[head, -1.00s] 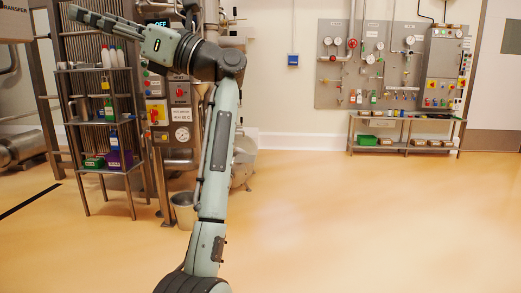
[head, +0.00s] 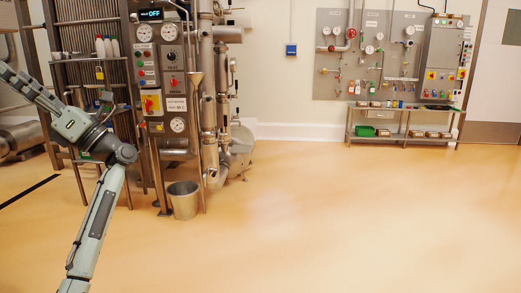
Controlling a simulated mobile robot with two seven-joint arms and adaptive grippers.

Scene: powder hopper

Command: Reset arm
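My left arm rises from the bottom left of the head view and bends at a dark joint. My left gripper (head: 12,78) points up and left, at the left edge of the picture. Its fingers are small and seen from the side, so I cannot tell whether they are open or shut. I see no object in it. It overlaps the shelf rack area in the picture; I cannot tell the gap in depth. My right gripper is not in view.
A control panel (head: 161,75) with gauges and an "OFF" display stands behind the arm. A metal bucket (head: 184,201) is on the floor beside it. A bench (head: 401,137) stands by the far wall under a pipe board (head: 345,80). The middle and right floor is clear.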

